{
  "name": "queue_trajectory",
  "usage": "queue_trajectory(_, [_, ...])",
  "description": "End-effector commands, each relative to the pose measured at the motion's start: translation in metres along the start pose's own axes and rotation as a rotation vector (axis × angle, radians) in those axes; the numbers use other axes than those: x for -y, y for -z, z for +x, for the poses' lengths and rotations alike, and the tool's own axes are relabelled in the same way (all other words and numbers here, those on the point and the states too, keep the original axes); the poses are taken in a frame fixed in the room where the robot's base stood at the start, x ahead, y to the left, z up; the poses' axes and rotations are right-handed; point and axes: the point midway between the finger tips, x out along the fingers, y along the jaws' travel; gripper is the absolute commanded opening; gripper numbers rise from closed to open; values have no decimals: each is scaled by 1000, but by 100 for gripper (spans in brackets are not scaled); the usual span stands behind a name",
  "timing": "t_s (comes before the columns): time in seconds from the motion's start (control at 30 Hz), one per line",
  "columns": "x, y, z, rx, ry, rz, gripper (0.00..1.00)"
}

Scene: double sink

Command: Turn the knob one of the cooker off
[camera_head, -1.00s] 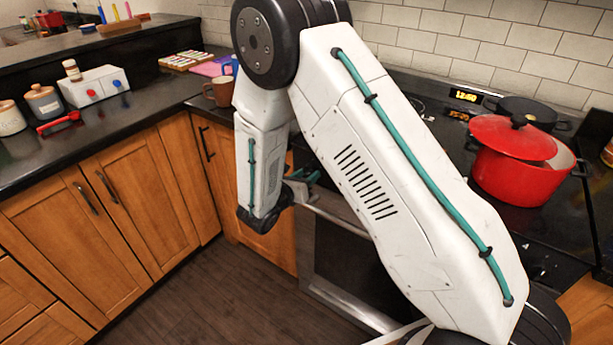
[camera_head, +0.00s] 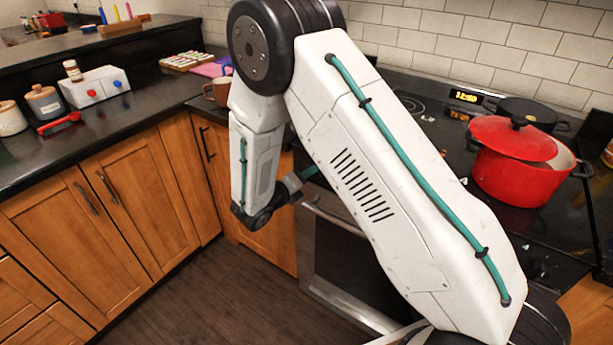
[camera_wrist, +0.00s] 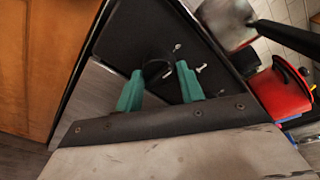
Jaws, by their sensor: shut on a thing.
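The black cooker shows its oven front (camera_head: 345,255) and dark top in the head view. In the wrist view its black control panel (camera_wrist: 130,40) bears a round dark knob (camera_wrist: 155,70) and small pale marks beside it. My gripper (camera_wrist: 159,68) has its two green fingers on either side of this knob and is shut on it. I cannot read a number on the knob. In the head view one green finger (camera_head: 309,173) shows at the cooker's front edge, and my arm hides the knobs there.
A red pot (camera_head: 520,175) with its lid tilted stands on the cooker's right, before a black pan (camera_head: 527,112). A grey pan (camera_wrist: 225,22) shows in the wrist view. A brown mug (camera_head: 217,92) stands on the left counter. The floor (camera_head: 200,300) before the cabinets is clear.

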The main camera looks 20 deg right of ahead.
Motion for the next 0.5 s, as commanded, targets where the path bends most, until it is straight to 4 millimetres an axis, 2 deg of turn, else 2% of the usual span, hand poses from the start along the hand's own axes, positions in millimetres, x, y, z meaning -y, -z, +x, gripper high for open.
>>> queue_trajectory(0.5, [-1,-2,-1,2,2,-33,16])
